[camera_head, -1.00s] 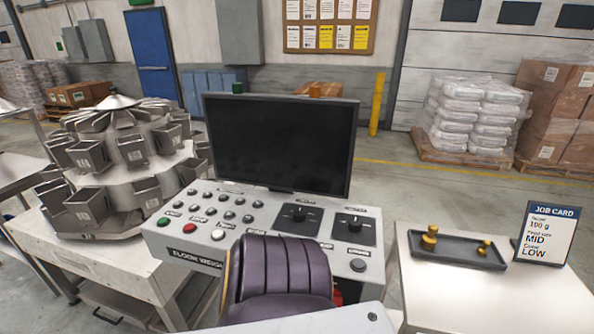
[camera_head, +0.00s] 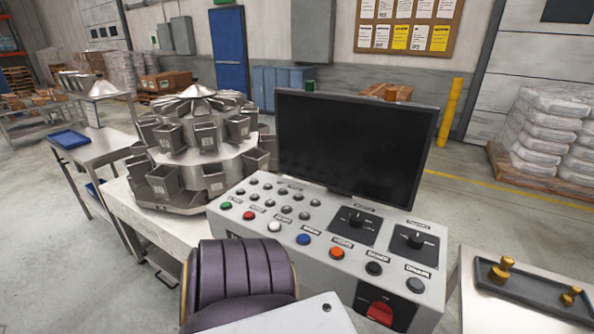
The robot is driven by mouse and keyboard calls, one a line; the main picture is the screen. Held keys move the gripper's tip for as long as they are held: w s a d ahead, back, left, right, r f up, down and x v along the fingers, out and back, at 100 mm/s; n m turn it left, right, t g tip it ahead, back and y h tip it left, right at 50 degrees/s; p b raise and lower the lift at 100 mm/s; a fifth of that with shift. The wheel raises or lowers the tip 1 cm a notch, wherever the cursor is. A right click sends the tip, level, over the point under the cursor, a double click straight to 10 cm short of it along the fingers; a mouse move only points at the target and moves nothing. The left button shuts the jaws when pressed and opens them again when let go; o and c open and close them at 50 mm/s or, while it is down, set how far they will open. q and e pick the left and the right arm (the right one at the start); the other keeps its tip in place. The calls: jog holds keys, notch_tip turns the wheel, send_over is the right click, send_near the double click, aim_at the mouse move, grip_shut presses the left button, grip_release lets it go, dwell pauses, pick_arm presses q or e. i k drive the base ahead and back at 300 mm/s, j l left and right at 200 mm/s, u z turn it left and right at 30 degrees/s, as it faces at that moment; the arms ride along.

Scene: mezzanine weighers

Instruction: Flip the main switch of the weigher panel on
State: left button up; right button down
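The weigher panel (camera_head: 318,257) is a grey sloped console in the middle of the head view. A large red rotary switch (camera_head: 380,311) on a black plate sits low on its front face at the right; it looks like the main switch. Its setting cannot be read. The panel top carries green, red, white, blue, orange and black buttons, small round knobs and two black dials (camera_head: 357,218). The monitor (camera_head: 353,145) behind it is dark. Neither gripper is in view. A dark ribbed part and a pale plate hide the panel's lower left front.
A multi-head weigher (camera_head: 205,135) with steel buckets stands left of the panel on a white table. At right, a side table holds a dark tray (camera_head: 535,296) with brass weights. Wrapped sacks (camera_head: 550,130) stand on a pallet behind. Open floor lies between.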

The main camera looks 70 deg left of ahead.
aim_at(380, 312)
jog(key=u, duration=2.1)
